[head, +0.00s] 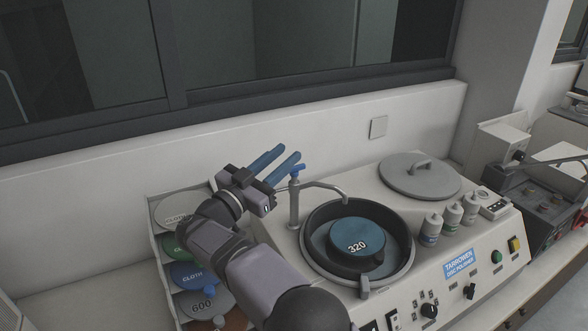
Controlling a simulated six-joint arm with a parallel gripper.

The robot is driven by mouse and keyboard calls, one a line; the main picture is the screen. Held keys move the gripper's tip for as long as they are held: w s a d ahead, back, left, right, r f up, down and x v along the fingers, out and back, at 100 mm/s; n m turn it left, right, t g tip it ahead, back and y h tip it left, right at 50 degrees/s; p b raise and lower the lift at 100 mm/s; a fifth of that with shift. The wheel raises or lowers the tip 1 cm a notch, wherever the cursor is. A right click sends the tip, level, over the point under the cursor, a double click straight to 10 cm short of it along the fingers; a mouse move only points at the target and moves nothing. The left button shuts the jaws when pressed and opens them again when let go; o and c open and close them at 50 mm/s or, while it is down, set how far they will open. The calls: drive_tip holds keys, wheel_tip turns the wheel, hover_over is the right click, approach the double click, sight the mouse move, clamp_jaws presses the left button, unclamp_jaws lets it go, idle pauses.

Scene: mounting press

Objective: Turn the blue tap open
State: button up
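The blue tap handle (298,170) sits on top of a grey metal faucet post (294,203) at the back left of the polishing machine. The faucet's spout curves right over the bowl. My gripper (291,150) has two blue fingers with a gap between them, so it is open and empty. Its fingertips point up and to the right, just above and left of the tap handle in the picture. I cannot tell whether the near finger touches the handle or is only in front of or behind it.
The polisher's round bowl (398,222) holds a blue disc marked 320 (357,240). A grey lid (420,178), several white bottles (452,216) and a control panel lie to the right. A rack of discs (157,240) stands left, with the wall behind.

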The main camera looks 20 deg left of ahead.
sight(294, 167)
wheel_tip(294, 167, down, 4)
drive_tip(key=s+a+f+g, duration=0.1)
drive_tip(key=s+g, duration=0.1)
drive_tip(key=s, duration=0.1)
drive_tip(key=shift+n, duration=0.4)
drive_tip(key=shift+r+p+x, duration=0.2)
drive_tip(key=shift+p+x, duration=0.6)
drive_tip(key=shift+x, duration=0.75)
drive_tip(key=shift+r+p+x, duration=0.15)
drive_tip(key=shift+p+x, duration=0.65)
drive_tip(key=shift+x, duration=0.75)
drive_tip(key=shift+w+d+f, duration=0.1)
drive_tip(key=shift+w+f, duration=0.05)
drive_tip(key=shift+w, duration=0.55)
drive_tip(key=shift+c, duration=0.3)
